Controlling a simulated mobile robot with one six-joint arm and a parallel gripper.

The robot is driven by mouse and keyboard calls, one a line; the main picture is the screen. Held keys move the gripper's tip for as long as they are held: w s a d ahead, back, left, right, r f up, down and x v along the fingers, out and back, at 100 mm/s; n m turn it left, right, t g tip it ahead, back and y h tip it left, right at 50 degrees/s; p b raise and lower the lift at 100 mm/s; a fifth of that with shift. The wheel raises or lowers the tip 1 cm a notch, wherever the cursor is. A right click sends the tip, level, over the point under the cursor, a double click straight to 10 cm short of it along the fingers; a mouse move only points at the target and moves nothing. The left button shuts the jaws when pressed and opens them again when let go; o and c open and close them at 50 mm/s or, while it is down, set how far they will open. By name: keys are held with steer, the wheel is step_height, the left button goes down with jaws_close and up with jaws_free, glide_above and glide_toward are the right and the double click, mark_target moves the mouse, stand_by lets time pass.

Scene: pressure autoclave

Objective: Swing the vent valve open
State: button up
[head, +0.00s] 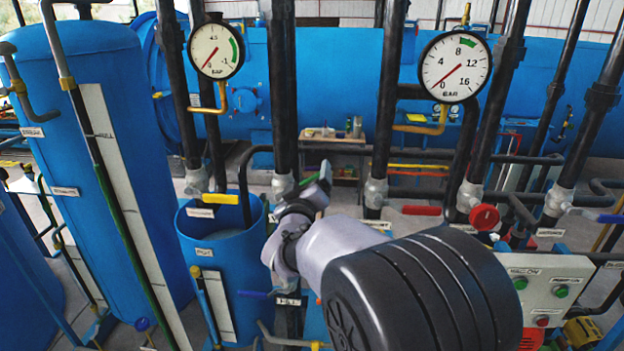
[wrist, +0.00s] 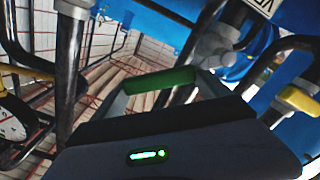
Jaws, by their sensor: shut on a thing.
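A green valve handle (head: 309,180) sticks out to the right of a grey valve body (head: 283,186) on a black vertical pipe. I take it for the vent valve, but its label is not readable. My gripper (head: 323,174) is at this handle and shut on it; my wrist hides part of the contact. In the wrist view the green handle (wrist: 160,79) shows between my fingers, beyond the dark palm with its lit green indicator. The grey valve body (wrist: 214,46) is just beyond, to the right.
A yellow handle (head: 221,199) is on the pipe to the left, a red handle (head: 421,210) on the one to the right. Two round gauges (head: 216,51) (head: 455,66) hang above. A blue open tank (head: 215,300) stands below left. A control box (head: 545,285) is at lower right.

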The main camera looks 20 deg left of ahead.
steer(key=a+r+n+p, duration=0.2)
steer(key=n+p, duration=0.1)
steer(key=shift+s+r, duration=0.2)
steer(key=shift+s, duration=0.05)
steer(key=shift+s+a+r+n+p, duration=0.2)
steer(key=shift+s+a+n+p, duration=0.05)
steer(key=shift+a+n+p, duration=0.95)
steer(key=shift+s+a+r+n+p, duration=0.15)
steer(key=shift+s+a+n+p, duration=0.1)
steer(key=shift+a+n+p, duration=0.9)
steer(key=shift+s+a+r+n+p, duration=0.25)
steer(key=shift+a+n+p, duration=0.55)
steer(key=shift+n+p, duration=0.7)
steer(key=o, duration=1.9)
steer(key=shift+a+f, duration=0.1)
steer(key=b+v, duration=0.4)
steer(key=v, duration=1.3)
steer(key=shift+s+b, duration=0.25)
steer(key=shift+b, duration=0.05)
